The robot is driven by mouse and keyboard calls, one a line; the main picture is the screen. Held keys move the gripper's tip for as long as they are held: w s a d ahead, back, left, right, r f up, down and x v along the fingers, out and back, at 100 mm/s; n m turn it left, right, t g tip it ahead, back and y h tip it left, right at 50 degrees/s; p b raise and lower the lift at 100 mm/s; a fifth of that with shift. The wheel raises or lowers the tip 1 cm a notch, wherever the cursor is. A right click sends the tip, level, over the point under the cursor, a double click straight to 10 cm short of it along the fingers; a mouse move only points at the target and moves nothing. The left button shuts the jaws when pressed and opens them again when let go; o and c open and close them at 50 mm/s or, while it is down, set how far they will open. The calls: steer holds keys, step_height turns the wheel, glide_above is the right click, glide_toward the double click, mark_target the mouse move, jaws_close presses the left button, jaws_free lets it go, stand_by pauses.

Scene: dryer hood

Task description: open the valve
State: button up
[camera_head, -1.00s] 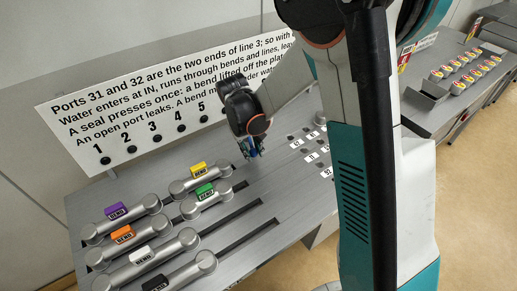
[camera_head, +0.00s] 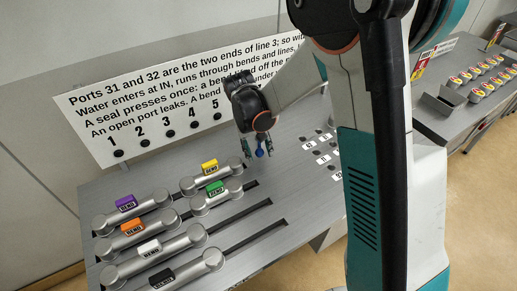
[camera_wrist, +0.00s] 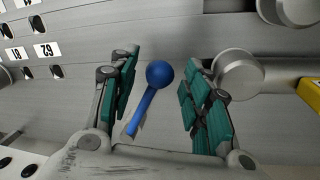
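The valve shows as a blue lever with a round blue knob (camera_wrist: 160,74) at its end. In the wrist view it slants between the two green-padded fingers of my gripper (camera_wrist: 161,68), with clear gaps on both sides of the knob. My gripper is open, and neither finger seems to touch the lever. In the head view my gripper (camera_head: 258,148) points down over the bench, right of the grey bends, with the blue knob (camera_head: 260,153) low between its fingers. The lever's foot is partly hidden.
Several grey bends with coloured blocks, such as the yellow block (camera_head: 209,166) and green block (camera_head: 215,188), lie left of my gripper. A grey pipe end (camera_wrist: 238,75) is close beside the right finger. Numbered ports (camera_head: 322,158) are to the right. A sign board (camera_head: 150,115) stands behind.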

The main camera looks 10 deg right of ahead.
step_height(320, 180, up, 12)
steer(key=a, duration=0.2)
steer(key=shift+a, duration=0.15)
stand_by(0.4)
steer(key=shift+f, duration=0.1)
steer(key=shift+c, duration=0.3)
